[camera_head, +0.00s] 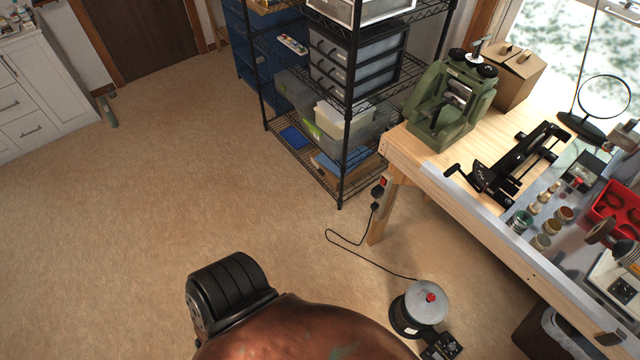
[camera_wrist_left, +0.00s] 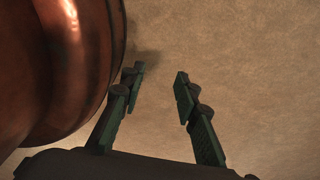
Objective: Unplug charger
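In the head view a small black plug, seemingly the charger (camera_head: 375,206), sits at the wooden table leg, just below a dark socket box (camera_head: 378,191). A thin black cord (camera_head: 345,242) loops from it over the floor toward a round grey-topped device with a red knob (camera_head: 425,303). It looks plugged in, but the contact is too small to tell. My left gripper (camera_wrist_left: 159,73) shows only in the left wrist view. Its two fingers are apart with nothing between them, above bare tan floor. The plug is not in that view. My right gripper is in neither view.
A wooden workbench (camera_head: 395,152) with a green rolling machine (camera_head: 452,100) and several tools stands at the right. A black wire shelf (camera_head: 342,185) with bins stands behind the leg. White cabinets (camera_head: 30,105) are at the far left. The floor (camera_head: 150,200) at left is clear.

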